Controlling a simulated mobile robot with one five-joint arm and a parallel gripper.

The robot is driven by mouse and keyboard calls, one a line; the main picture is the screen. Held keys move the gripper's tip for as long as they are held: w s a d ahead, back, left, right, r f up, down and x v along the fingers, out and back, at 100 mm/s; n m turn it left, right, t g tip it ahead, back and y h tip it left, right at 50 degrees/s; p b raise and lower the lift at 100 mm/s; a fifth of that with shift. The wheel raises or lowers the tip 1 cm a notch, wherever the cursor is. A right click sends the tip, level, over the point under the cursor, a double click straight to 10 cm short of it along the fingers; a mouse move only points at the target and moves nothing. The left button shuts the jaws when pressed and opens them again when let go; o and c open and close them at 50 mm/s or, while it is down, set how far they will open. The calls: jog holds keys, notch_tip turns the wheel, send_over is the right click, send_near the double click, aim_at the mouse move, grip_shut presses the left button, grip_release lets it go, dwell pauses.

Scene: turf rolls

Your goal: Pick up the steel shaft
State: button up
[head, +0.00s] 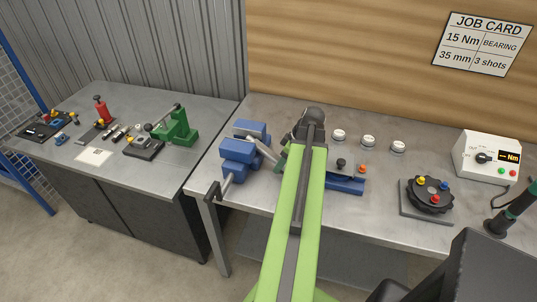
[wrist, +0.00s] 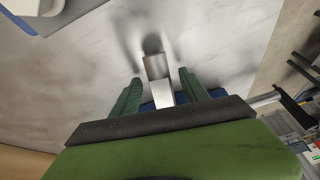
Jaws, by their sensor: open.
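The steel shaft (head: 262,147) shows in the head view as a short grey rod slanting out from the blue vise (head: 245,131), toward my gripper (head: 283,157). In the wrist view a bright steel piece, which looks like the shaft (wrist: 157,66), lies between the two green fingers of my gripper (wrist: 159,78). The fingers are open, with a gap on both sides of it. Its lower end is hidden behind the gripper body, where some blue shows. I cannot tell how firmly the vise holds it.
A blue-based fixture (head: 345,185) stands right of my arm, with several white round pieces behind it. A black dial fixture (head: 430,194) and a Nm meter (head: 488,157) stand farther right. The left bench holds a green press (head: 178,128). The vise handle (head: 213,195) juts over the front edge.

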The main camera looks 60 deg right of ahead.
jog(key=shift+f, duration=0.1)
jog(key=shift+c, duration=0.2)
grip_shut()
dwell(1.3)
